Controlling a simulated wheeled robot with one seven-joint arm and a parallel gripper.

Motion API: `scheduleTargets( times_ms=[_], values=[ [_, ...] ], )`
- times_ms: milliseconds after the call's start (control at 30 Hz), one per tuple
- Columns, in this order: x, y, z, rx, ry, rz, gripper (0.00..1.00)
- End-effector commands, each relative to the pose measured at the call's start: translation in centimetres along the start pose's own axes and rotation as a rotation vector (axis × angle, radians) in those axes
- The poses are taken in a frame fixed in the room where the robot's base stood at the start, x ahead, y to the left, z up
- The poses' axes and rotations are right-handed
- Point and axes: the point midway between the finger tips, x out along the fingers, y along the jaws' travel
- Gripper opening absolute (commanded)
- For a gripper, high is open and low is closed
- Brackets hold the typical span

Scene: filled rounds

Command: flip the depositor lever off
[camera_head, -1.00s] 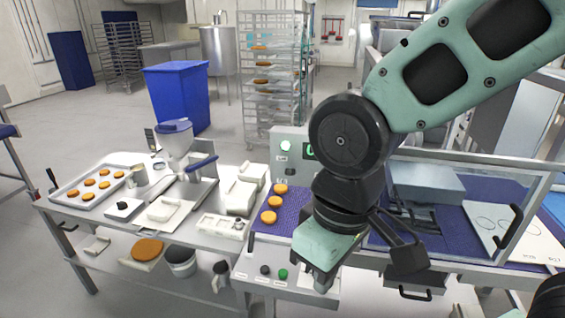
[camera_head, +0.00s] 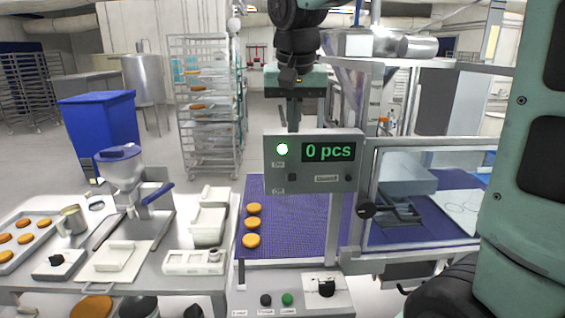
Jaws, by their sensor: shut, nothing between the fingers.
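My gripper (camera_head: 293,116) points down at the panel's top left edge, above the lamp. It is shut and empty. I cannot tell whether it touches the panel.
A purple belt (camera_head: 285,215) with orange rounds (camera_head: 252,224) runs beside and behind the panel. A clear guard (camera_head: 425,190) with a black knob (camera_head: 365,210) is on the right. A steel hopper (camera_head: 350,75) stands behind. A lower box (camera_head: 325,285) carries buttons and a black knob.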

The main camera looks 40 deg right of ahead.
Motion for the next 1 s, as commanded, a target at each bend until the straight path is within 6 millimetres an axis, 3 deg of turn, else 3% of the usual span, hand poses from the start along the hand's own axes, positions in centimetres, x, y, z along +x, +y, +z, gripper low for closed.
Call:
scheduleTargets(
  times_ms=[267,700,1000],
  values=[
    [0.9,-0.1,0.1,-0.003,-0.004,0.001,0.00],
    [8.1,-0.1,0.1,-0.005,-0.005,0.001,0.00],
    [10.1,-0.1,0.1,-0.005,-0.002,-0.001,0.00]
  ],
)
